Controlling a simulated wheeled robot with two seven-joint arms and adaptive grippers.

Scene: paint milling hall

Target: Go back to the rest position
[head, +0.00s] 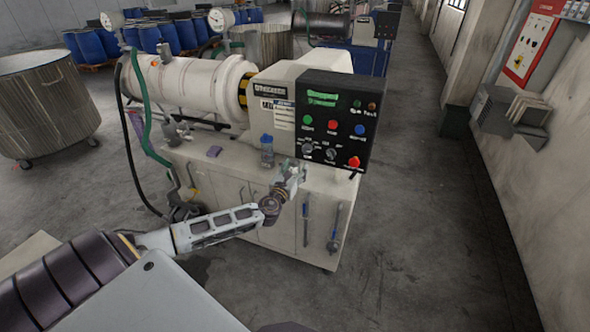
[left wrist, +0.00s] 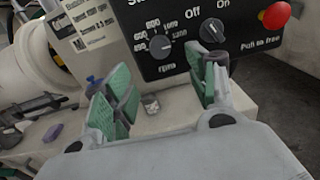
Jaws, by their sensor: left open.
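My left gripper (head: 290,178) is extended in front of the milling machine, beside the lower edge of its black control panel (head: 322,122). It also shows in the left wrist view (left wrist: 165,88), with its green-padded fingers spread apart and nothing held between them. The panel's rpm dial (left wrist: 160,47), On/Off knob (left wrist: 213,32) and red push button (left wrist: 275,15) lie just beyond the fingers. A small pale jar (left wrist: 151,104) stands on the bench top, seen through the gap between the fingers and apart from them. My right gripper is not in view.
Tools (head: 338,228) hang on the cabinet front. Open floor (head: 420,200) lies to the right, up to the wall. A metal vat (head: 45,105) stands at left.

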